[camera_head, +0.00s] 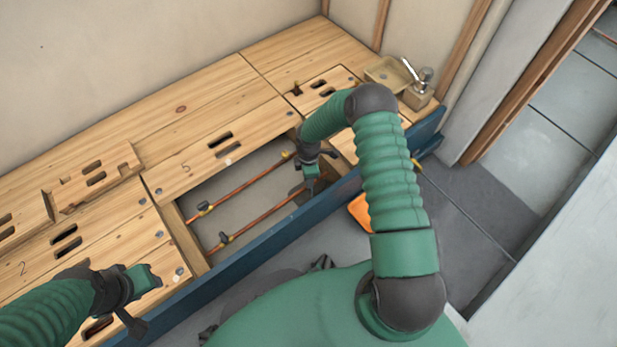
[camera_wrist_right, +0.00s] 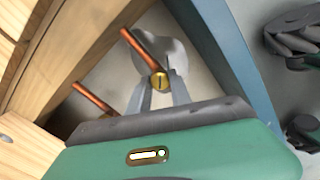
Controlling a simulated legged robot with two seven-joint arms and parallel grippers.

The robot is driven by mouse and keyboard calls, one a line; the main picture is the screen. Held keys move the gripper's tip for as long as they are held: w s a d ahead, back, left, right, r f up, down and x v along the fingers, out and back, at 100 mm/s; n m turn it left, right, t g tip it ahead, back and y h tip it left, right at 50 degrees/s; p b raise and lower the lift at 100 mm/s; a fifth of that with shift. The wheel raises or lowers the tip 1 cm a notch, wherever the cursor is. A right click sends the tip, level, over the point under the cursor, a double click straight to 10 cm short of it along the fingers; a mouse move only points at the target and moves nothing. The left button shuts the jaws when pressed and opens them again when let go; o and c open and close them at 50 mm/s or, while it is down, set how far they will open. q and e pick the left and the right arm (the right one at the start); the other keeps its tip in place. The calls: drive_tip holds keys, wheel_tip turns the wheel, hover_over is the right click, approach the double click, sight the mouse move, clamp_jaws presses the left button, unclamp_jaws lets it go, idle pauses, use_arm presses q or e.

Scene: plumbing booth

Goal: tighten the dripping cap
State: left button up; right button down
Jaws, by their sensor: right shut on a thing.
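Two copper pipes run through an open bay in the wooden deck. In the head view they are the rear pipe (camera_head: 250,182) and the front pipe (camera_head: 265,215). My right gripper (camera_head: 311,186) reaches down into the bay at the pipes' right end. In the right wrist view its two fingers (camera_wrist_right: 160,92) are shut on a brass cap (camera_wrist_right: 159,81) at the end of one copper pipe (camera_wrist_right: 141,50). A pale wet-looking patch (camera_wrist_right: 178,50) lies beneath this cap. My left gripper (camera_head: 152,277) hangs over the deck at lower left, away from the pipes; its fingers are unclear.
A blue rail (camera_head: 250,245) borders the bay in front. Wooden deck panels (camera_head: 190,150) with slots surround it. A tray (camera_head: 388,75) and a metal fixture (camera_head: 420,88) stand at back right. An orange object (camera_head: 361,212) lies beyond the rail.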

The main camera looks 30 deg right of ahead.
drive_tip(key=shift+r, duration=0.1)
drive_tip(key=shift+w+r+m+p, duration=0.1)
drive_tip(key=shift+r+m+p, duration=0.05)
drive_tip(key=shift+m+p, duration=1.7)
drive_tip(key=shift+m, duration=0.25)
drive_tip(key=m+p, duration=0.1)
drive_tip(key=m, duration=0.2)
drive_tip(key=shift+m+p, duration=0.55)
drive_tip(key=shift+m, duration=0.45)
drive_tip(key=shift+w, duration=0.1)
drive_tip(key=c, duration=1.2)
unclamp_jaws()
drive_tip(key=shift+f, duration=0.2)
drive_tip(key=shift+o, duration=0.2)
drive_tip(key=shift+r, duration=0.1)
